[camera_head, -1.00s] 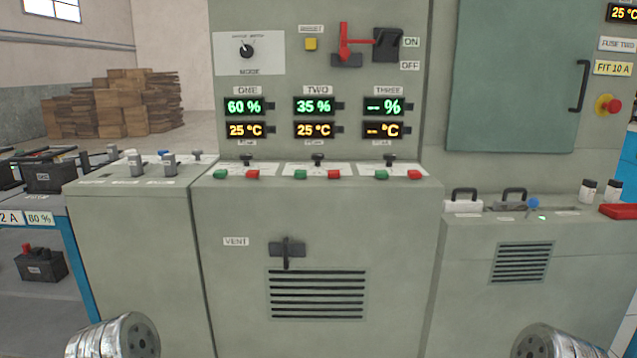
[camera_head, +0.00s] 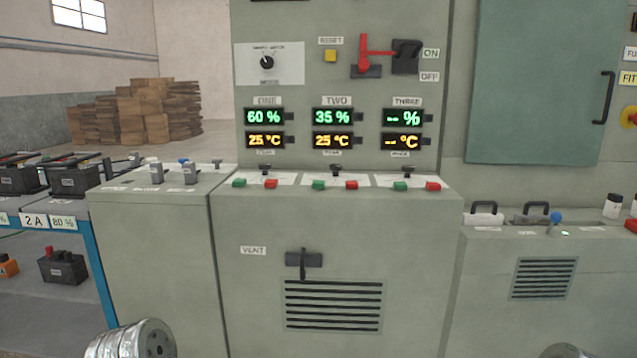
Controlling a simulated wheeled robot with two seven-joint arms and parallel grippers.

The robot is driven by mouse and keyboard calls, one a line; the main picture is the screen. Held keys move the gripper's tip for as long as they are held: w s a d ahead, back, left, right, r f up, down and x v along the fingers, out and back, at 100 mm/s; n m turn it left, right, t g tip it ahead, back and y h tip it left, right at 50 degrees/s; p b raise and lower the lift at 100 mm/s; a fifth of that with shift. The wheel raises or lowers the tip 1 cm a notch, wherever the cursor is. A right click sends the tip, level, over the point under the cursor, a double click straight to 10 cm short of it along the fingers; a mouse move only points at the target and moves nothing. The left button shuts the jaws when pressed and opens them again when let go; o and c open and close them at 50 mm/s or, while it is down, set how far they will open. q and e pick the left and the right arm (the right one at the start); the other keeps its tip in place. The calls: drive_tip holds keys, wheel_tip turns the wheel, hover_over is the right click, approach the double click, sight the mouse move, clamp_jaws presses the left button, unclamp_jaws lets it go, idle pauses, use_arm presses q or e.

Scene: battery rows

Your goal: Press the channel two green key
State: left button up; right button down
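The channel two green key (camera_head: 319,184) is a small green block on the sloped ledge of the grey charger cabinet (camera_head: 400,240). It sits left of the channel two red key (camera_head: 351,185), below a small black knob (camera_head: 336,168). Above it the channel two displays read 35 % (camera_head: 332,116) and 25 °C (camera_head: 332,140). Metallic parts of my arms show at the bottom left and bottom right edges. Neither gripper's fingers are in view, and nothing of mine touches the keys.
Green and red keys of channel one (camera_head: 239,183) and channel three (camera_head: 400,186) flank it closely. A red lever (camera_head: 364,52) and yellow button (camera_head: 330,56) are higher on the panel. A vent handle (camera_head: 303,261) sticks out below. A battery rack (camera_head: 90,262) stands left.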

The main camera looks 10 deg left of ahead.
use_arm(q)
clamp_jaws()
idle(1.4)
